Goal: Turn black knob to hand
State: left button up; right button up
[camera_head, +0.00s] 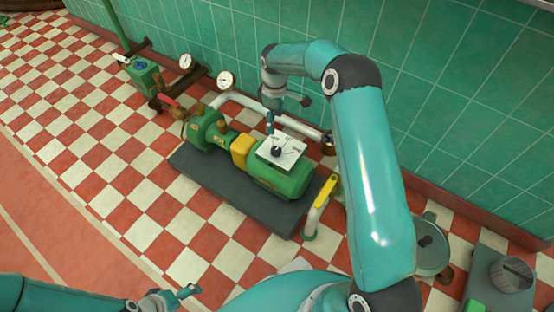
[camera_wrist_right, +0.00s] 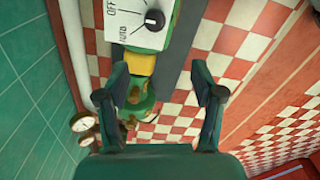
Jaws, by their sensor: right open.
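The black knob (camera_head: 277,151) sits on a white switch plate (camera_head: 292,148) on top of the green motor. It also shows at the top of the right wrist view (camera_wrist_right: 154,20), on the plate with the letters OFF and AUTO on its left. The knob's exact setting is hard to read. My right gripper (camera_head: 271,122) hangs just above and behind the knob, apart from it. In the wrist view its two fingers (camera_wrist_right: 160,72) are spread with nothing between them, and the knob lies beyond their tips. My left gripper (camera_head: 178,296) is low at the bottom left, far from the knob; its jaws are unclear.
The green motor (camera_head: 283,178) and yellow coupling (camera_head: 241,150) stand on a dark base (camera_head: 220,189). A white pipe (camera_head: 265,112) and gauges run behind, along the green tiled wall. A yellow-handled valve (camera_head: 325,191) stands at right. The checkered floor in front is clear.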

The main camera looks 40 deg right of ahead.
aim_at(277, 149)
pick_arm(q)
notch_tip(277, 149, down, 6)
jog(key=b, duration=0.5)
pick_arm(e)
jog(key=f, duration=1.1)
jog(key=d+f, duration=0.1)
jog(key=f, duration=0.4)
jog(key=shift+w+f, duration=0.1)
jog(key=shift+f, duration=0.2)
pick_arm(q)
jog(key=shift+f, duration=0.1)
pick_arm(e)
jog(key=c, duration=1.1)
jog(key=shift+w+r, duration=0.1)
jog(key=shift+c, duration=0.2)
